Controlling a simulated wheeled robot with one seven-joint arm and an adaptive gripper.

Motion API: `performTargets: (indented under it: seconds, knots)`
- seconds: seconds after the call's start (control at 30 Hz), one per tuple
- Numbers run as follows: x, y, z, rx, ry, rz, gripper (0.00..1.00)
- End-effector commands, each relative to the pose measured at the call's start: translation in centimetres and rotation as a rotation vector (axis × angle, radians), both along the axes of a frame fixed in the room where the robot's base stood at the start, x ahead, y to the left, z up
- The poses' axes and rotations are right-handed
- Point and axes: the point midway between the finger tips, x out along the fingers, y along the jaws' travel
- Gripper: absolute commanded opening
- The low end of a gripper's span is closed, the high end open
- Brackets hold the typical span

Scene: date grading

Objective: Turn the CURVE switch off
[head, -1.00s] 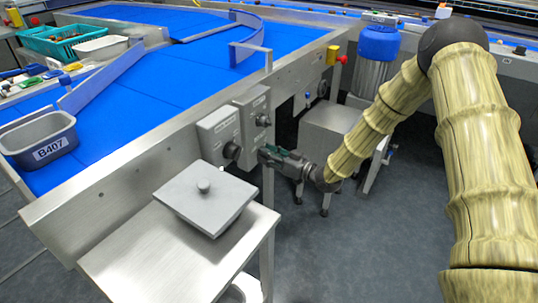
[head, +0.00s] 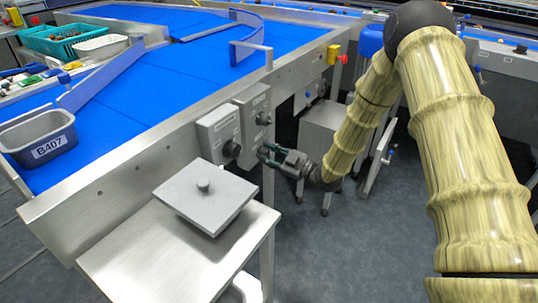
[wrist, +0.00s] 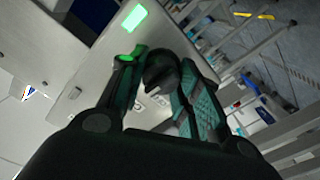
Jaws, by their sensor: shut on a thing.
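Two grey switch boxes stand side by side on the conveyor frame: a left box (head: 217,127) with a dark knob (head: 231,149), and a right box (head: 249,105) with a knob (head: 264,118). The lettering is too small to read, so I cannot tell which is CURVE. Pale markings show on the plate below the knob.
A steel table (head: 130,250) with a grey knobbed lid (head: 190,205) stands in front of the boxes. The blue conveyor belt (head: 130,115) lies behind. A grey bin marked B407 (head: 40,140) is at left. Floor (head: 340,250) is open at lower right.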

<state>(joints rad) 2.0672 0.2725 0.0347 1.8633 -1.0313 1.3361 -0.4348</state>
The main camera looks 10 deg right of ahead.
Motion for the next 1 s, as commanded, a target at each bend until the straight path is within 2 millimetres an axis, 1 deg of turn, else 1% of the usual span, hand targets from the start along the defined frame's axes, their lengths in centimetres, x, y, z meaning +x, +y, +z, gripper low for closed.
performTargets:
  seconds: [0.6, 1.0]
  knots:
    - [-0.09, 0.11, -0.32, -0.408, -0.402, 0.001, 0.09]
    - [-0.08, 0.11, -0.28, -0.577, -0.571, 0.000, 0.09]
